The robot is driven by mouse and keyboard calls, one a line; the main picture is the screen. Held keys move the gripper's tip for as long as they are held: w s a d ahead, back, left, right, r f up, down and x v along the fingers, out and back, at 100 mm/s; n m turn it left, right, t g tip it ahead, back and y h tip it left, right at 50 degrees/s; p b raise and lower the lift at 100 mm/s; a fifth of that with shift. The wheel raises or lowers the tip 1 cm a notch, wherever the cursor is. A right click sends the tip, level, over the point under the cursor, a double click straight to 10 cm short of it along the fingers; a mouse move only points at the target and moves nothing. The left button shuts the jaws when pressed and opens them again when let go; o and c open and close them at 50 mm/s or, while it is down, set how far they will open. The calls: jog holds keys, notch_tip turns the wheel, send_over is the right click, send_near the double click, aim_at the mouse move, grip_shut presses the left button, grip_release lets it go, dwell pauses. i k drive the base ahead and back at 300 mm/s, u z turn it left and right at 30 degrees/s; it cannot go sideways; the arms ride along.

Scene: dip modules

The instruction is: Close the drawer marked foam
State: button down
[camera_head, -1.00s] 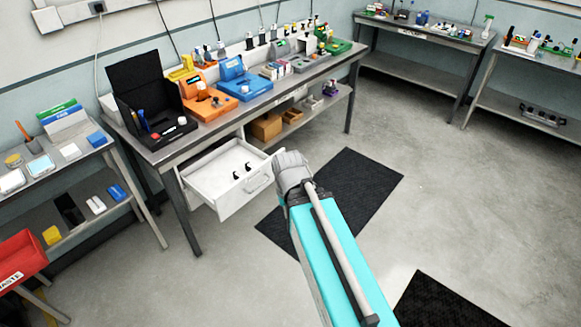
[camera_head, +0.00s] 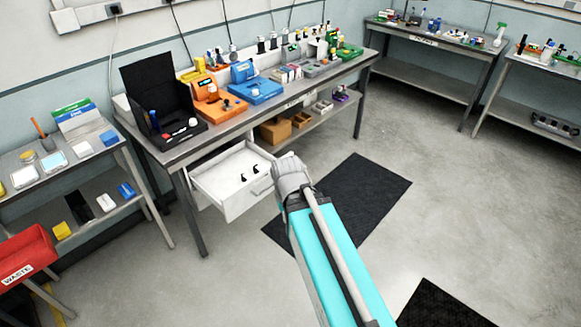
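A white drawer (camera_head: 224,199) stands pulled out below the workbench (camera_head: 190,152), left of the middle. Two small dark items lie inside it. Its front panel with a handle faces right and toward me; I cannot read any foam marking on it. My arm reaches up from the bottom of the view, and its grey end is close to the right side of the drawer front. My gripper's fingers are hidden behind the arm, so I cannot tell whether they touch the drawer or handle.
The bench top holds a black open case (camera_head: 150,92), an orange module (camera_head: 219,109) and a blue module (camera_head: 253,90). A red waste bin (camera_head: 25,254) is at the lower left. Dark mats (camera_head: 360,190) lie on open floor to the right.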

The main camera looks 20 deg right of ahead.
aim_at(219, 179)
jog(key=u, duration=0.35)
jog(key=i, duration=1)
